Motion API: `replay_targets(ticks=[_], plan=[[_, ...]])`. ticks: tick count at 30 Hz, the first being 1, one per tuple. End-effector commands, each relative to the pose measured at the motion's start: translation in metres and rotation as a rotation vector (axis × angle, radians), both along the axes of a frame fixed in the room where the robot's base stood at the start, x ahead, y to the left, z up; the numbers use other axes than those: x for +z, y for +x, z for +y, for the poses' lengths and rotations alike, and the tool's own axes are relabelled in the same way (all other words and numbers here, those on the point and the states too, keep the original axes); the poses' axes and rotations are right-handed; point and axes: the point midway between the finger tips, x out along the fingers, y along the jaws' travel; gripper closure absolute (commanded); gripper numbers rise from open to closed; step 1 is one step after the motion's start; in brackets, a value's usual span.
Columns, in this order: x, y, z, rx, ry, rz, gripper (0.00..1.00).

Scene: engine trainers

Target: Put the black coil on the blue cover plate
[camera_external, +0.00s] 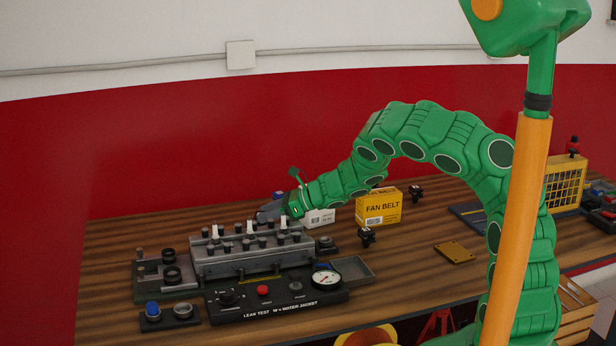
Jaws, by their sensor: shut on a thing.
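My gripper (266,213) is at the end of the green arm, low behind the grey engine block. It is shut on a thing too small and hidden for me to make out. I cannot tell which thing is the task's black coil.
The grey engine block (250,258) with upright pegs stands in front of the gripper. A test panel with a gauge (326,278) is nearer. A white box (319,218) and a yellow fan belt box (378,207) stand to the right.

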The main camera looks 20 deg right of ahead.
Motion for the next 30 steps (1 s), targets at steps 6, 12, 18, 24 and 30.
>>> replay_targets(ticks=[6, 12, 18, 24, 30], plan=[[-0.0050, 0.0000, 0.0000, 0.000, 0.000, -0.001, 0.90], [-0.0060, 0.0000, -0.0001, 0.000, -0.001, 0.000, 0.90], [-0.0068, 0.0000, -0.0001, 0.000, -0.001, 0.000, 0.31], [-0.0068, 0.0000, -0.0002, 0.000, -0.001, 0.000, 0.28], [-0.0040, -0.0001, -0.0006, -0.001, -0.001, -0.001, 0.28]])
